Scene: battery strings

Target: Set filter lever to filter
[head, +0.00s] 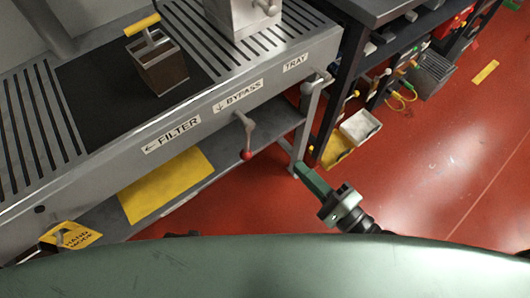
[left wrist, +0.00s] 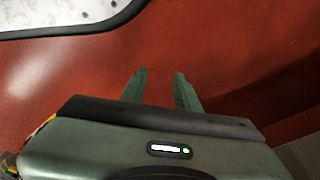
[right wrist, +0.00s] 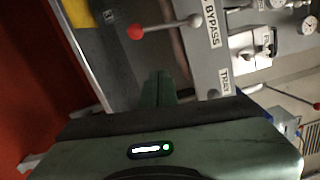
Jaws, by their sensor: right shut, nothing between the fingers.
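The lever (head: 249,133) with a red ball knob hangs from a pivot on the grey bench's front panel. It points nearly straight down, under the BYPASS label (head: 238,96); the FILTER label (head: 172,134) is to its left. In the right wrist view the lever (right wrist: 165,27) lies ahead and up-left of my fingers, with its red knob at the left end. My right gripper (head: 299,169) is shut and empty, to the right of the knob and apart from it. My left gripper (left wrist: 160,76) is open and empty over red floor, outside the head view.
A second handle (head: 318,77) sticks out near the TRAY label (head: 295,63), above my right gripper. A bench leg (head: 308,125) stands between lever and dark rack. A yellow HAND MODE tag (head: 70,236) hangs at lower left. Red floor (head: 440,160) is open at right.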

